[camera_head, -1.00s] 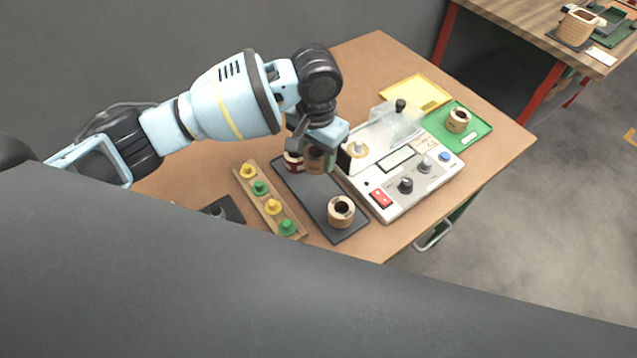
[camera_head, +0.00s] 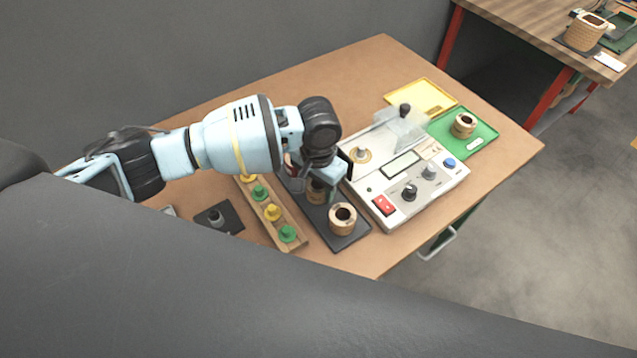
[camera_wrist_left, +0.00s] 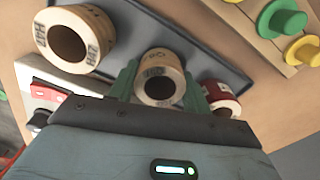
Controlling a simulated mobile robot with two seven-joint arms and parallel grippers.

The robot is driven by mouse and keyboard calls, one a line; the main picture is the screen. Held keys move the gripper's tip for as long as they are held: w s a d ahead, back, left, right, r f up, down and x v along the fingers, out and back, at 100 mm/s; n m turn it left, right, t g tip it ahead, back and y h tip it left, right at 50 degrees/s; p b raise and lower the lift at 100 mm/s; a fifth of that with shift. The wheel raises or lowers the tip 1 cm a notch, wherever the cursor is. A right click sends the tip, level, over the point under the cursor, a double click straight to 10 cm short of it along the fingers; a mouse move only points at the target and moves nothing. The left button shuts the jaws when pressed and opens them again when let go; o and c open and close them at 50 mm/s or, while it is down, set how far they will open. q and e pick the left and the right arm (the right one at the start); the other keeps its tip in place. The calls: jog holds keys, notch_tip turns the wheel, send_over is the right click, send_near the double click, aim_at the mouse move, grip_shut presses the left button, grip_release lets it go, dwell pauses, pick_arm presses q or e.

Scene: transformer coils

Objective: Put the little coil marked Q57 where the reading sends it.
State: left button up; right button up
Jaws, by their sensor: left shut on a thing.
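My left gripper (camera_head: 318,188) is over the dark tray (camera_head: 350,238), shut on a tan little coil (camera_wrist_left: 160,77). In the left wrist view the coil sits between the green fingers; its printed marks are too small to read surely. I cannot tell whether it touches the tray. Another tan coil (camera_head: 342,218) stands on the tray nearer the front. A dark red and white coil (camera_wrist_left: 221,100) is on the tray's other side. The white tester (camera_head: 388,206) has a post (camera_head: 361,155), a display (camera_head: 402,164) and a raised clear cover (camera_head: 399,128). The display's reading is not legible.
A yellow tray (camera_head: 425,95) lies empty behind the tester. A green tray (camera_head: 484,135) holds a tan coil (camera_head: 464,124). A wooden rack (camera_head: 292,245) with yellow and green pegs is left of the dark tray. A dark plate (camera_head: 228,228) with a grey post is further left.

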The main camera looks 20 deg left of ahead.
pick_arm(q)
jog(key=shift+f, duration=0.1)
pick_arm(e)
jog(key=shift+r, duration=0.1)
pick_arm(q)
jog(key=o, duration=1)
notch_tip(320, 180, up, 12)
jog(key=shift+r+p, duration=0.15)
jog(key=shift+p, duration=0.6)
pick_arm(e)
jog(key=shift+w+d+r+t, duration=0.25)
jog(key=shift+w+r+t, duration=0.05)
jog(key=shift+w+r, duration=0.6)
